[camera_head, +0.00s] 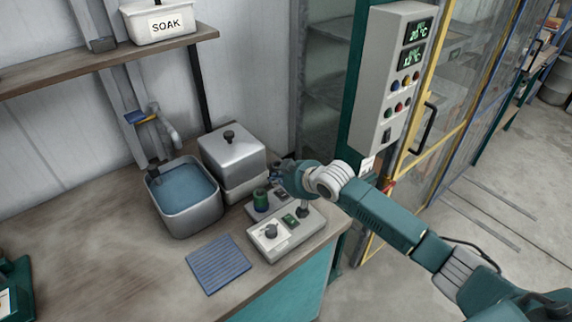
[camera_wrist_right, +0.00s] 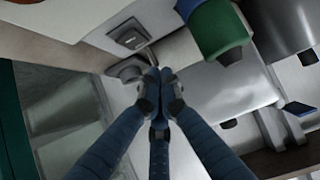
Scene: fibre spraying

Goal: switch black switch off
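On the counter, a grey control box (camera_head: 285,236) has a dial (camera_head: 270,231), a small green-lit switch (camera_head: 289,220) and a dark knob (camera_head: 303,210). My right gripper (camera_head: 279,176) is over the back of the counter boxes, beside the metal container. In the right wrist view its fingertips (camera_wrist_right: 158,80) are together and hold nothing visible. They are close to a dark round knob (camera_wrist_right: 130,68) and a small dark switch (camera_wrist_right: 131,39); contact is unclear. My left gripper is out of view.
A green cylinder (camera_head: 262,199) stands on the box behind. A lidded metal container (camera_head: 232,158), a water basin (camera_head: 184,190) and a blue ribbed mat (camera_head: 218,264) are on the counter. A yellow-framed door (camera_head: 430,120) is at right. The counter's left side is mostly clear.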

